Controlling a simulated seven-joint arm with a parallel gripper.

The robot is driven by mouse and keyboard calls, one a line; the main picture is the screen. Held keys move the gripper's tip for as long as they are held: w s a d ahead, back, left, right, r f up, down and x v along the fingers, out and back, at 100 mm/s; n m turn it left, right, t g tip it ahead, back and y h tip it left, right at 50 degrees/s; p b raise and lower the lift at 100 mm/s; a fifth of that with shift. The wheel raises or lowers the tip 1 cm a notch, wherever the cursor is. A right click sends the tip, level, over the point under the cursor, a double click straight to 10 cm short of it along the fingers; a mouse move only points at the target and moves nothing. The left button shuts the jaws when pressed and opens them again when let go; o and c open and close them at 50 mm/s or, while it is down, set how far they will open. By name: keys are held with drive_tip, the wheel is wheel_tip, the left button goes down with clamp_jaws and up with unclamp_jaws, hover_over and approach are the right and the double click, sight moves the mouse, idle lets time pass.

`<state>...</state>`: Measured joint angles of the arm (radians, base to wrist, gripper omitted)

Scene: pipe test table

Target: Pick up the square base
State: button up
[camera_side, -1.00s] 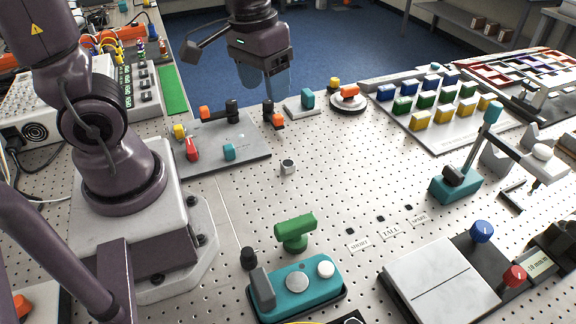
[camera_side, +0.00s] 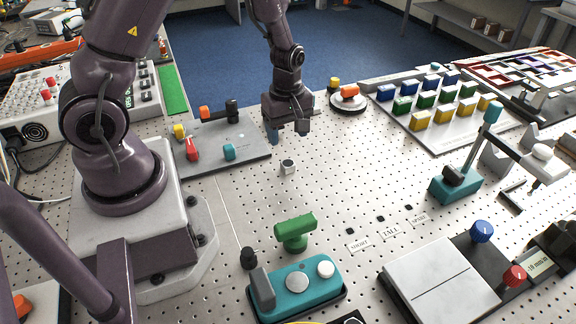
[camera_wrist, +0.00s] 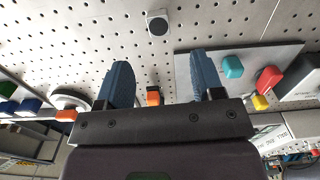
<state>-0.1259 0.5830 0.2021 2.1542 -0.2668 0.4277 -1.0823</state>
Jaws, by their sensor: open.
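A small grey piece (camera_side: 288,166), which I take for the square base, stands alone on the perforated table. In the wrist view it shows as a squarish block (camera_wrist: 157,24) with a rounded dark face, near the top, beyond the fingertips. My gripper (camera_side: 272,134) hangs above the table behind this piece and slightly left of it in the side view. Its two blue fingers are apart in the wrist view (camera_wrist: 160,58), with nothing held between them. An orange part (camera_wrist: 153,96) shows through the gap, lower down.
A grey plate (camera_side: 252,154) with coloured knobs and a teal block (camera_side: 229,152) lies left of the gripper. A round stand with an orange top (camera_side: 349,91) is behind right. A green T-shaped piece (camera_side: 295,231) stands in front. The table right of the grey piece is clear.

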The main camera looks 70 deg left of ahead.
sight(289, 164)
wheel_tip(289, 164, down, 9)
drive_tip(key=shift+w+d+f, duration=0.1)
drive_tip(key=shift+d+f, duration=0.05)
idle(0.4)
drive_tip(key=c, duration=1)
